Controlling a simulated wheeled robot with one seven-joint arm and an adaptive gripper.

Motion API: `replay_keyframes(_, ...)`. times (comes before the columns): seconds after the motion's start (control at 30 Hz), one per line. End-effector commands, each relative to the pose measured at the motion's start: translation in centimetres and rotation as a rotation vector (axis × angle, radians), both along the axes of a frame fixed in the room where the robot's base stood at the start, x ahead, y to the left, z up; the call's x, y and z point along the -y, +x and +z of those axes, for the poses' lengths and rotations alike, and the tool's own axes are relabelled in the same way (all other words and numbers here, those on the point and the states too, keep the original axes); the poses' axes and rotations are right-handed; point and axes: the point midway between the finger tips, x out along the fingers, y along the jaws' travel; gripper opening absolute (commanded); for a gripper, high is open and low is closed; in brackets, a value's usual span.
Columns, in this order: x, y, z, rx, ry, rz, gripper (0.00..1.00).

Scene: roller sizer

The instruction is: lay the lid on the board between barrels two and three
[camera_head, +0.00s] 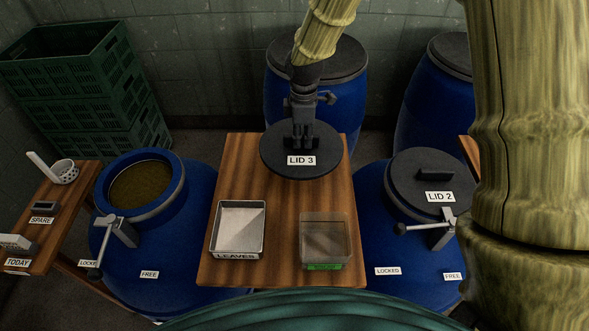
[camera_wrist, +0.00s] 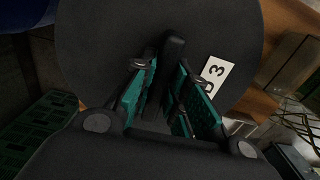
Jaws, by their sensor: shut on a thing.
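My gripper (camera_head: 302,138) points down and is shut on the handle of the dark round lid labelled LID 3 (camera_head: 274,158). The lid (camera_wrist: 100,45) also shows in the wrist view, its upright handle between the green-padded fingers (camera_wrist: 165,85). In the head view the lid covers the far part of the wooden board (camera_head: 281,205). I cannot tell whether it touches the board or hangs just above it. The open blue barrel (camera_head: 190,205) stands left of the board, with brownish contents. The blue barrel (camera_head: 375,235) to the right wears LID 2 (camera_head: 415,165).
A metal tray labelled LEAVES (camera_head: 238,228) and a clear box with a green label (camera_head: 326,240) stand on the board's near part. Lever clamps (camera_head: 118,235) (camera_head: 435,230) project from both barrels. Lidded barrels (camera_head: 290,98) stand behind; green crates (camera_head: 70,80) are at left.

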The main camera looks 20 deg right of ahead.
Motion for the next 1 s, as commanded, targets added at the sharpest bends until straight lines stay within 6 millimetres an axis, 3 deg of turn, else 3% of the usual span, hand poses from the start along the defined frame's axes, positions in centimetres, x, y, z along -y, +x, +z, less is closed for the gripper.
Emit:
replay_keyframes(0.2, 0.0, 0.0, -2.8, -0.002, -0.002, -0.001, 0.00)
replay_keyframes(1.0, 0.0, 0.0, -7.9, 0.001, 0.000, -0.002, 0.00)
